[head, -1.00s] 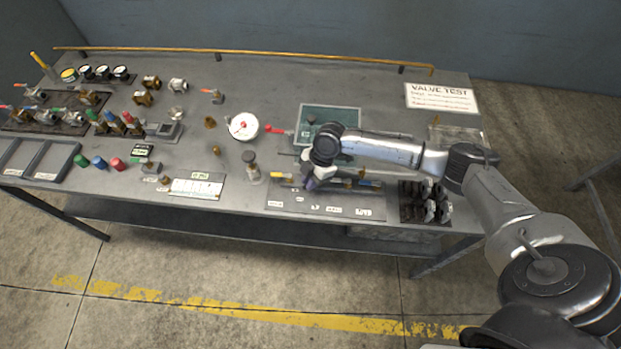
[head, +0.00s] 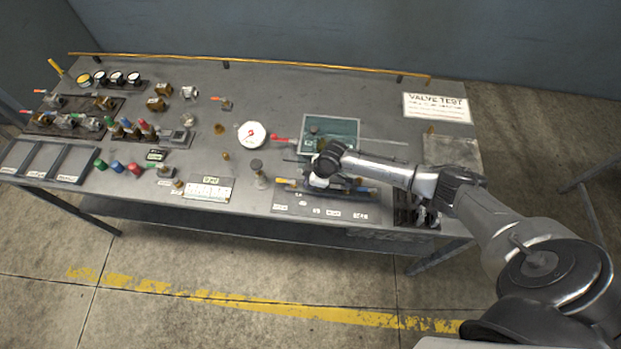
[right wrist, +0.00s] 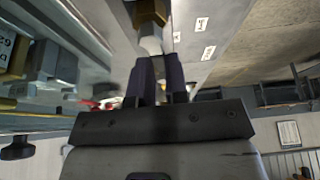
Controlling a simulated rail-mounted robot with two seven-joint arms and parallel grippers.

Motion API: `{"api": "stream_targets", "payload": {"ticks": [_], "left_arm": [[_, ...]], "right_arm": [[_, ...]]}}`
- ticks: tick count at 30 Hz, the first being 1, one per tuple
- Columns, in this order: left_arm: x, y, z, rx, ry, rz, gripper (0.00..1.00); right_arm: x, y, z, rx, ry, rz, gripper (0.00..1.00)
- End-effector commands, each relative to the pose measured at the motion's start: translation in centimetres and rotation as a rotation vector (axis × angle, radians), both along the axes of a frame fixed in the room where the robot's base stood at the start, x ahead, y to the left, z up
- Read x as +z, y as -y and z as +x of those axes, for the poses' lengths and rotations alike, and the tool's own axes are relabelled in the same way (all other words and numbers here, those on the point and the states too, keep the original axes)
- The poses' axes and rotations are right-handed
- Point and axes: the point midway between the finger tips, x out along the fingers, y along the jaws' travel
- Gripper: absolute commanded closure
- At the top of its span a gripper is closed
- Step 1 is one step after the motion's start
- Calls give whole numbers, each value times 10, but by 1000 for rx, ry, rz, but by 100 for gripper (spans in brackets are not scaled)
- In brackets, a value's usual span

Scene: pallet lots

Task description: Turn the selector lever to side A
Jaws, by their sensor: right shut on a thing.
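My right gripper (head: 318,182) is low over the front right of the bench, at the back edge of a labelled grey board (head: 290,208). In the right wrist view its dark fingers (right wrist: 154,62) are shut on a pale piece (right wrist: 150,44) below a brass-coloured block (right wrist: 150,14). The wrist hides most of this spot in the head view. A red-handled lever (head: 281,138) lies beside a white round gauge (head: 252,134). I cannot tell which part is the selector lever or read its side marks. My left gripper is not in view.
A green mat (head: 345,125) lies just behind my right gripper. A dark knobbed post (head: 257,168) stands to its left. Valves, caps and trays (head: 75,165) crowd the bench's left. A copper rail (head: 260,64) runs along the back; the bench's back middle is fairly clear.

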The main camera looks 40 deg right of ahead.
Motion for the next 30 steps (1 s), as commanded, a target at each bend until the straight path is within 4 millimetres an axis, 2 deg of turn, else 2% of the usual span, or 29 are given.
{"api": "stream_targets", "payload": {"ticks": [6, 20, 21, 28, 30], "left_arm": [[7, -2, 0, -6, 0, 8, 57], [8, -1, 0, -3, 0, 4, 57], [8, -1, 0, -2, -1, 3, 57], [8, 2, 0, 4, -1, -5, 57], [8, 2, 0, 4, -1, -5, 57]], "right_arm": [[2, 1, 1, -48, 1, 2, 100], [1, 1, 2, -60, 1, 3, 100], [1, 1, 2, -60, 1, 3, 84], [1, 1, 2, -59, 1, 2, 62], [1, 1, 2, -59, 1, 2, 60]]}}
